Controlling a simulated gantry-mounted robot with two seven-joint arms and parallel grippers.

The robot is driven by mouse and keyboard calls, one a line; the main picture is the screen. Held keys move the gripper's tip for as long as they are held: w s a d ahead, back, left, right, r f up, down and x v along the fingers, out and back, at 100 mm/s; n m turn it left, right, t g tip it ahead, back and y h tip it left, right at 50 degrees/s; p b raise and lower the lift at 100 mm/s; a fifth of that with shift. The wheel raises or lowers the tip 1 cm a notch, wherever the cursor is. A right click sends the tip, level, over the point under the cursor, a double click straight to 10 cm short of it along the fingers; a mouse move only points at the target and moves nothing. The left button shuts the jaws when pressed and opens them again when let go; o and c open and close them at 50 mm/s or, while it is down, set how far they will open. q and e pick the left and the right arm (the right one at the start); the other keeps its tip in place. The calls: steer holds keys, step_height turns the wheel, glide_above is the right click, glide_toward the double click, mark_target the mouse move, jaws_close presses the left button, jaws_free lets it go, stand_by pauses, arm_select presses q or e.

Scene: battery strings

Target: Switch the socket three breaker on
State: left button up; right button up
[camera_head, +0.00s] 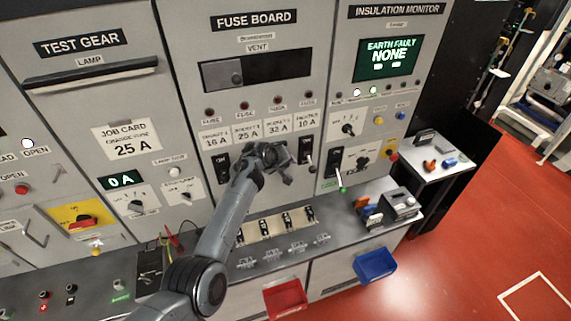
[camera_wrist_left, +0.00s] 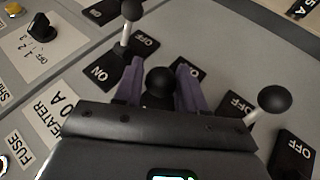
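The fuse board's row of breakers stands under rating labels. The socket three breaker, under the 32 A label (camera_head: 278,126), is mostly hidden behind my left gripper (camera_head: 284,167) in the head view. In the left wrist view its black ball knob (camera_wrist_left: 158,82) sits between the two purple fingers of my left gripper (camera_wrist_left: 160,88). The fingers are parted around the knob; a narrow gap seems to show on each side, and contact is unclear. OFF is readable on the plate beside the right finger. My right gripper is not in view.
The heater breaker (camera_head: 306,150) is close on the right, its lever sticking out; its knob (camera_wrist_left: 131,9) shows in the left wrist view. The neighbouring lever knob (camera_wrist_left: 275,99) is on the other side. A bench with fuse holders (camera_head: 264,228) lies below.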

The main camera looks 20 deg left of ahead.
arm_select(q)
steer(key=shift+o, duration=1.3)
steer(key=shift+r, duration=0.1)
steer(key=shift+s+a+r, duration=0.1)
steer(key=shift+s+r, duration=0.2)
steer(key=shift+s, duration=0.05)
steer(key=b+v, duration=0.1)
steer(key=v, duration=0.8)
steer(key=shift+s+r, duration=0.2)
steer(key=shift+r, duration=0.05)
